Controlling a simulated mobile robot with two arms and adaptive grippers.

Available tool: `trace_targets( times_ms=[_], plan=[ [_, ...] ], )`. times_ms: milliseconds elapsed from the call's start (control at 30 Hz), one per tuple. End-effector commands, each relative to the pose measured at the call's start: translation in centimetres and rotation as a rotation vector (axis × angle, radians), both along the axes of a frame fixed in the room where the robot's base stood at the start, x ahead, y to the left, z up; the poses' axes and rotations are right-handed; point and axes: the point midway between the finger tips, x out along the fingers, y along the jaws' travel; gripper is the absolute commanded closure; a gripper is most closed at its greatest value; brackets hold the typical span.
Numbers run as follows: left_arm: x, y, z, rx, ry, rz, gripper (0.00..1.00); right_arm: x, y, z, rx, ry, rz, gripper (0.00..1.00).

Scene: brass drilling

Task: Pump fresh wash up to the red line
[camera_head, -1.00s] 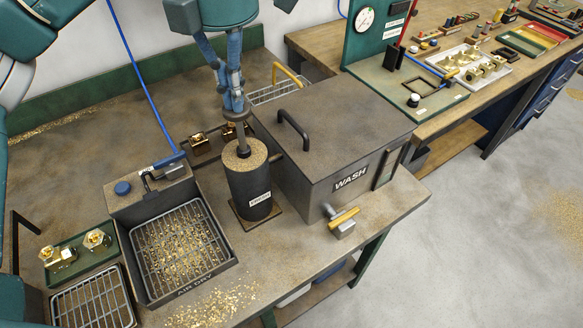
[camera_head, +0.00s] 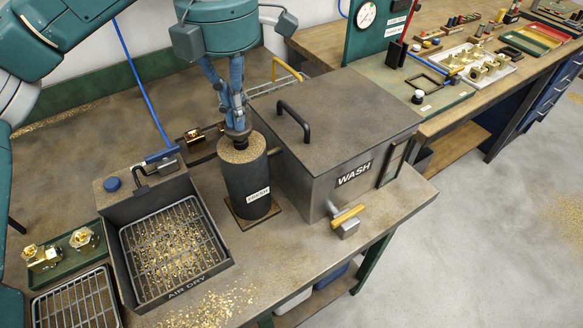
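The dark pump cylinder (camera_head: 250,190) labelled FRESH stands upright on a small square base beside the WASH tank (camera_head: 310,165). Its speckled top (camera_head: 242,150) bears a dark plunger knob (camera_head: 238,136), low and close to the top. My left gripper (camera_head: 236,124) is above the cylinder, pointing down, its blue fingers closed together at the knob. The fingers hide part of the knob. The tank's lid is closed. A narrow sight gauge (camera_head: 393,164) is on the tank's front, seen obliquely; I cannot make out a red line or level. My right gripper is not in view.
A yellow-handled tap (camera_head: 347,215) juts from the tank front. The AIR DRY tray (camera_head: 170,250) is left of the pump. A green tray (camera_head: 66,254) holds brass parts. Brass chips lie on the bench. A second bench (camera_head: 450,110) stands behind right.

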Motion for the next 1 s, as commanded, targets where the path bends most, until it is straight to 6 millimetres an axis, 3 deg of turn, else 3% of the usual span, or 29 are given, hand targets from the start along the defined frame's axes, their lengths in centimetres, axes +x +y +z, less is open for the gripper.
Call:
trace_targets(
  times_ms=[33,233,1000],
  plan=[
    [0.0,0.0,-0.6,0.001,0.003,0.000,1.00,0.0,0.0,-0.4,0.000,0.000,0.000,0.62],
    [0.0,0.0,0.4,0.002,0.003,0.000,1.00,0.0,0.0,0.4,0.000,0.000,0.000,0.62],
    [0.0,0.0,6.8,0.001,0.001,0.000,1.00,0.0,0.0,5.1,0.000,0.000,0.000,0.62]
  ],
)
